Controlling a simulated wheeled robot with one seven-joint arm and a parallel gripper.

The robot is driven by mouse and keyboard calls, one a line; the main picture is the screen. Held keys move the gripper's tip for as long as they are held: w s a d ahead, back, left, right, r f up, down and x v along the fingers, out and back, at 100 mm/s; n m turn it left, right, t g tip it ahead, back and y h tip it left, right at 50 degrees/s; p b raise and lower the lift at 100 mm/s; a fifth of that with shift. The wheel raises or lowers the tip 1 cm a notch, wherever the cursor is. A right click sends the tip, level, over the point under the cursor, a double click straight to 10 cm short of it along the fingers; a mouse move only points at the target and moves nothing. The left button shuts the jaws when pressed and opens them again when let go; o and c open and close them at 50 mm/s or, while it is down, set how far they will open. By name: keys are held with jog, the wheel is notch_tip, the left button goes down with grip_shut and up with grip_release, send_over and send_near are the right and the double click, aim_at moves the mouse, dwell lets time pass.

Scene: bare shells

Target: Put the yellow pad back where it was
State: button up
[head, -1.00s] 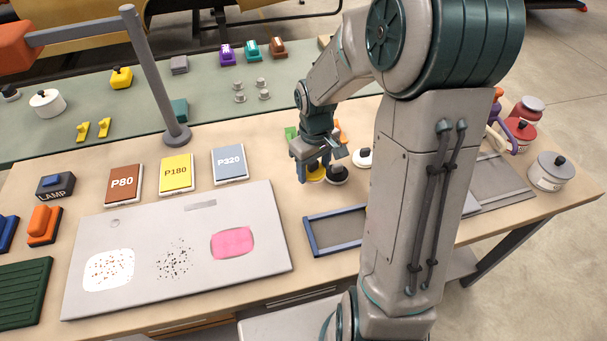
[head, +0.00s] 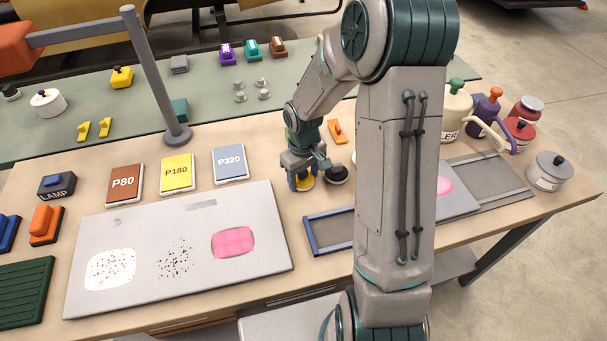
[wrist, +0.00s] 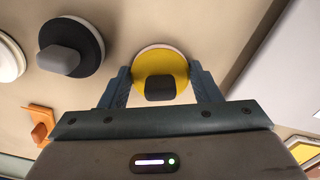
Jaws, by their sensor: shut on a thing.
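The yellow pad (wrist: 150,62) is a round disc with a pale rim and a dark grip block. It sits between the two fingers of my gripper (wrist: 162,82), which is shut on it. In the head view my gripper (head: 304,174) points down over the bench, with the yellow pad (head: 305,185) at its fingertips. I cannot tell whether the pad touches the bench. A black pad (head: 338,176) is just right of it; it also shows at the left in the wrist view (wrist: 90,48). A white pad (wrist: 8,62) lies beyond the black one.
A blue-edged frame (head: 329,232) lies in front of my gripper. A grey panel (head: 150,285) with patches is at left, with the P320 block (head: 229,163) behind it. An orange tool (head: 336,132) stands behind. Bare bench lies between the panel and the pads.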

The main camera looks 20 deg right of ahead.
aim_at(304, 172)
jog(key=o, duration=1)
jog(key=shift+f, duration=0.15)
jog(key=shift+o, duration=0.2)
notch_tip(304, 172, up, 12)
jog(key=shift+f, duration=0.2)
jog(key=s+r+m+t, duration=0.1)
jog(key=s+r, duration=0.3)
jog(key=s, duration=0.5)
jog(key=s+r+m+t, duration=0.2)
jog(key=s+r+m, duration=0.1)
jog(key=s, duration=0.7)
jog(key=shift+r+m, duration=0.3)
jog(key=shift+r, duration=0.45)
jog(key=shift+a, duration=0.1)
